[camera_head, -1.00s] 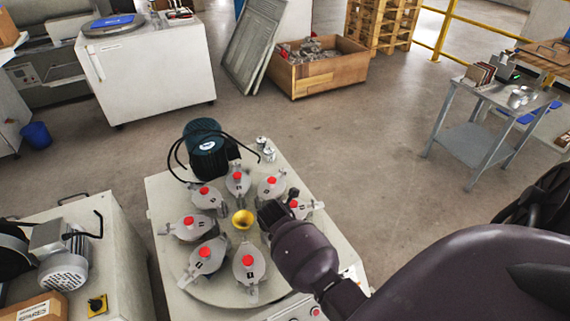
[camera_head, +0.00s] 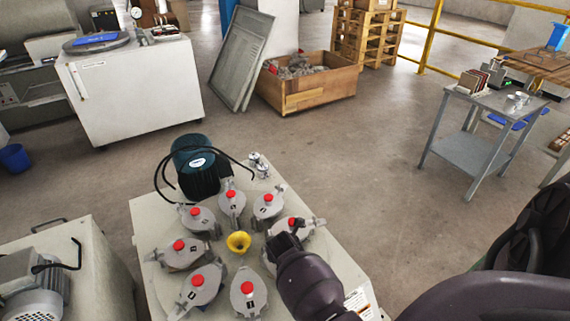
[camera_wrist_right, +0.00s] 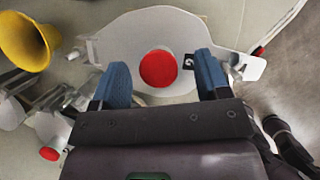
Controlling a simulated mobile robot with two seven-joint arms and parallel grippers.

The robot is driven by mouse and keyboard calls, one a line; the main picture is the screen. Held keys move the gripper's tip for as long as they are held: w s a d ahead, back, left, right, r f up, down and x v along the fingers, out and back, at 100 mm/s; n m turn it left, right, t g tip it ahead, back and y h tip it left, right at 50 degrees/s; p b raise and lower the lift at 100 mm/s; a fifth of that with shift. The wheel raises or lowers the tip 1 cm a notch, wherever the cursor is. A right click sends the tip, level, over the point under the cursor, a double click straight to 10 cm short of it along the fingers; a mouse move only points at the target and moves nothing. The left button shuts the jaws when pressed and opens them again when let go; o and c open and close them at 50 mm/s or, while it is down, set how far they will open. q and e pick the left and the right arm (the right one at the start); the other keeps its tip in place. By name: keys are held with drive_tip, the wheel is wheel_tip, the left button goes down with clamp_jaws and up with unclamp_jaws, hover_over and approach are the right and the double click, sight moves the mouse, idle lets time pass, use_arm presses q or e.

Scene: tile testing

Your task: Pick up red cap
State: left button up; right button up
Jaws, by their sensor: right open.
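Several grey lidded pots with red caps stand in a ring around a yellow funnel (camera_head: 238,243) on a pale machine top. The nearest cap to my right gripper (camera_head: 286,240) is the red cap (camera_head: 292,222) at the ring's right side. In the right wrist view, a round red cap (camera_wrist_right: 158,68) on a grey lid (camera_wrist_right: 128,42) lies between the two blue fingers of my right gripper (camera_wrist_right: 163,72). The fingers are apart and empty, with a gap on each side of the cap. Their height above the lid is hard to tell. My left gripper is not in view.
A dark green motor (camera_head: 197,165) with black cables stands behind the ring. In the right wrist view, another red cap (camera_wrist_right: 49,153) and the yellow funnel (camera_wrist_right: 24,42) are at the left. A wooden crate (camera_head: 310,98) and a grey cart (camera_head: 470,150) stand farther off on open floor.

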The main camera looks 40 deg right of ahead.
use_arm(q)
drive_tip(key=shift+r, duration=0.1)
use_arm(e)
drive_tip(key=shift+r, duration=0.15)
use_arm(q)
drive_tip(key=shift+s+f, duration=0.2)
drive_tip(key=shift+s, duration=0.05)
use_arm(e)
drive_tip(key=c, duration=1)
drive_tip(key=r, duration=0.1)
drive_tip(key=r+p, duration=0.2)
drive_tip(key=r, duration=0.1)
drive_tip(key=shift+w+r, duration=0.1)
drive_tip(key=shift+w, duration=0.2)
use_arm(q)
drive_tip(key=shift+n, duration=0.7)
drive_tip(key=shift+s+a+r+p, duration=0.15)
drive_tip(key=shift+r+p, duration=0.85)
drive_tip(key=shift+p, duration=0.4)
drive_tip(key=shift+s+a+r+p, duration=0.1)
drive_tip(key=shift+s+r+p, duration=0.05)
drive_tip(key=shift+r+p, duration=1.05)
use_arm(e)
wheel_tip(320, 180, up, 14)
drive_tip(key=shift+s, duration=0.25)
